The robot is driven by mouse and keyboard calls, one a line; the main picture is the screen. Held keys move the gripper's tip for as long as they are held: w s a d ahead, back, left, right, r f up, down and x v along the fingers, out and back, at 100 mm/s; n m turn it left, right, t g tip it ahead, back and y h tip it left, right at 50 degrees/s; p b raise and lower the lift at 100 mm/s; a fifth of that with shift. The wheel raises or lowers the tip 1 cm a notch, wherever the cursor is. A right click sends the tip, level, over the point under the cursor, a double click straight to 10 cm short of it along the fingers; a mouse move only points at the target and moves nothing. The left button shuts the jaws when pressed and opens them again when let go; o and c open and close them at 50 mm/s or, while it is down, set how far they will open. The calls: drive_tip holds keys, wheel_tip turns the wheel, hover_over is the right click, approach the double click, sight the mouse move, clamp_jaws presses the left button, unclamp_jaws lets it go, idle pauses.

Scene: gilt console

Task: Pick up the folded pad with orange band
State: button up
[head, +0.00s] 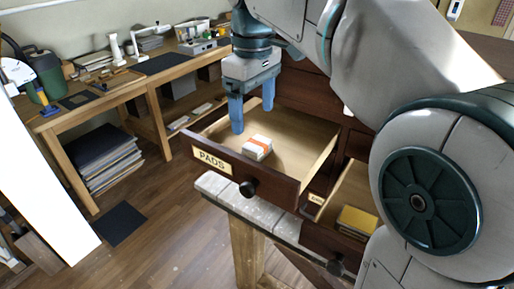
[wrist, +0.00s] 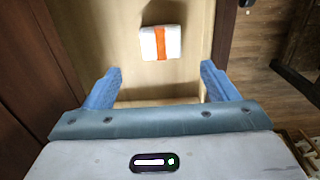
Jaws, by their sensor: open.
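The folded pad (head: 258,147) is white with an orange band around its middle. It lies on the floor of an open drawer labelled PADS (head: 233,172). My gripper (head: 253,115) hangs over the drawer, fingers down, above and behind the pad in the head view. In the wrist view the pad (wrist: 160,43) lies ahead of the two blue fingers, roughly centred between them and beyond their tips. My gripper (wrist: 158,78) is open and empty. Nothing hides the pad in the wrist view.
The drawer's walls surround the pad, with a black knob (head: 248,188) on its front. A second open drawer at right holds a yellow item (head: 357,222). A grey ledge (head: 262,212) lies below the drawers. A cluttered wooden workbench (head: 120,88) stands at left.

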sight(254, 141)
drive_tip(key=shift+s+f+p, duration=0.2)
drive_tip(key=shift+f+p, duration=0.15)
drive_tip(key=shift+f, duration=3.1)
drive_tip(key=c, duration=1.1)
